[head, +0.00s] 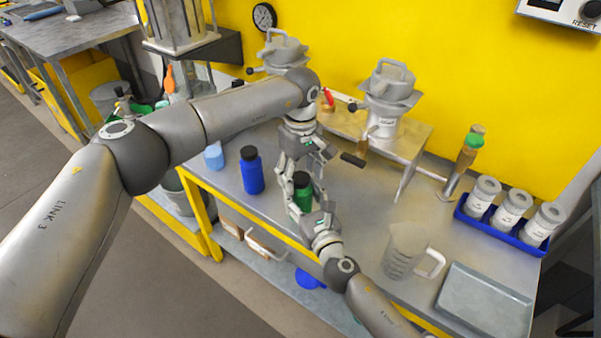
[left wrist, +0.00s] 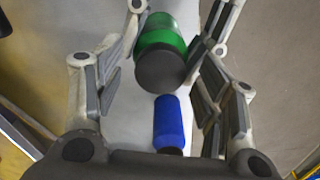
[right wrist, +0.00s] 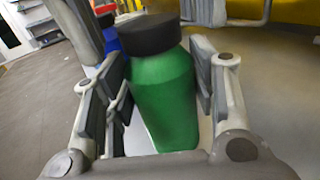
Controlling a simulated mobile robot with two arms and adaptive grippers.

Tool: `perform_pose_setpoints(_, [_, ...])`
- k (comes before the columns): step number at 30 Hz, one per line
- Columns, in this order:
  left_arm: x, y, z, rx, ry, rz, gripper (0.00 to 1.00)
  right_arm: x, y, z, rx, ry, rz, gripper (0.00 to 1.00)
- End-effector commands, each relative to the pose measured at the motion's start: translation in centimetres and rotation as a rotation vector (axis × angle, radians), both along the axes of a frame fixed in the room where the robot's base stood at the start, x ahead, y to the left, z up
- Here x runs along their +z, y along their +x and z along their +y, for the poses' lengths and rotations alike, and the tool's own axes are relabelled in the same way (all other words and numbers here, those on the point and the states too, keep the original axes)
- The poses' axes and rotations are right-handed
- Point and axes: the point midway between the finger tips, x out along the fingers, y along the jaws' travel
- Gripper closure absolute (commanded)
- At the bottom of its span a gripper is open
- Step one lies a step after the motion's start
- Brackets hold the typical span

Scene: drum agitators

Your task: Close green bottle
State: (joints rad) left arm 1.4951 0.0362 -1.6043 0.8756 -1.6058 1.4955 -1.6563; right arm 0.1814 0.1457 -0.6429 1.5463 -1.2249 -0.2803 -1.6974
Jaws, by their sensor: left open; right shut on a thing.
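The green bottle (head: 303,196) stands at the table's front edge with a black cap (head: 301,179) on its top. My right gripper (right wrist: 160,100) is shut around the bottle's green body, which also shows in the right wrist view (right wrist: 165,98). The cap (right wrist: 150,34) sits on the bottle there; whether it is tight I cannot tell. My left gripper (head: 308,165) is open above the bottle, pointing down. In the left wrist view the cap (left wrist: 160,68) lies between the left fingers, with no clear contact, and the green body (left wrist: 162,32) shows beyond it.
A blue bottle (head: 252,175) with a black cap stands to the left. A clear jug (head: 402,252) and a grey tray (head: 484,303) are at the right. A blue tray (head: 503,229) holds white jars. A raised stand (head: 410,140) with a machine is behind.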

Motion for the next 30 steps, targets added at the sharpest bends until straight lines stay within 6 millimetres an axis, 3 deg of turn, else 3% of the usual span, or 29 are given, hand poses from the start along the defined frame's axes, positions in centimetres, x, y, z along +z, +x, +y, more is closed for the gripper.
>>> perform_pose_setpoints(5, [2.3, 0.1, 0.0, 0.000, -0.001, -0.004, 0.36, 0.0, 0.0, 0.0, 0.000, 0.000, 0.001, 1.00])
perform_pose_setpoints(12, [7.5, 0.1, 0.0, 0.001, -0.001, -0.005, 0.36, 0.0, 0.0, 0.0, 0.000, 0.000, 0.001, 1.00])
perform_pose_setpoints(18, [10.7, 0.1, 0.0, 0.000, 0.000, -0.003, 0.36, 0.0, 0.0, 0.0, 0.000, 0.001, 0.001, 1.00])
perform_pose_setpoints(30, [11.9, 0.1, 0.0, 0.000, -0.001, -0.001, 0.36, 0.0, 0.0, 0.0, 0.000, 0.001, 0.001, 1.00])
